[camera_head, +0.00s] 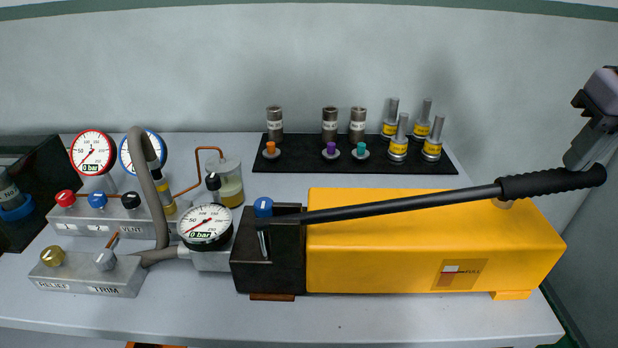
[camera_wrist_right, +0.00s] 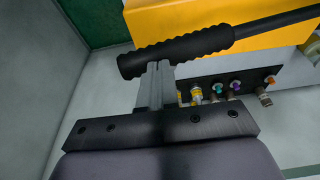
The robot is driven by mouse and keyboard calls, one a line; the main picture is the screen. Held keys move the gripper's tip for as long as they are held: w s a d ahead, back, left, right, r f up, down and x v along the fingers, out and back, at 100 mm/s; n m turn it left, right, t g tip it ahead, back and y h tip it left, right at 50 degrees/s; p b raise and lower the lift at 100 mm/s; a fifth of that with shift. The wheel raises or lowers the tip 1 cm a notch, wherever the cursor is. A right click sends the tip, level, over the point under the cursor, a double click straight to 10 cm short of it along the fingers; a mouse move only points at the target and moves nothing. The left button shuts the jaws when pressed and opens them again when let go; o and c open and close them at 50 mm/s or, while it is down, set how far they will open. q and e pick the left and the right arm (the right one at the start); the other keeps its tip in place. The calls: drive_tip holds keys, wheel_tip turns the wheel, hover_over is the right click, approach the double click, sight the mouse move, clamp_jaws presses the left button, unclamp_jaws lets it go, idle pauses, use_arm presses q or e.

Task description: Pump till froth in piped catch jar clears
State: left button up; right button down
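The yellow pump (camera_head: 400,250) has a long black handle (camera_head: 400,206) sloping up to the right. My left gripper is out of view.
Red (camera_head: 93,152), blue (camera_head: 126,155) and black (camera_head: 206,227) gauges stand left; the red and black read 0 bar. RELIEF (camera_head: 52,256) and TRIM (camera_head: 104,259) knobs sit on a front block. A black mat (camera_head: 300,166) with several fittings lies behind the pump.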

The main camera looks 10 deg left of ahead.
sight(569, 190)
drive_tip(key=shift+d+f+b, duration=0.25)
drive_tip(key=shift+f+b, duration=0.45)
drive_tip(key=shift+f, duration=0.45)
drive_tip(key=shift+d+f+b, duration=0.2)
drive_tip(key=shift+f+b, duration=0.5)
drive_tip(key=shift+f, duration=0.45)
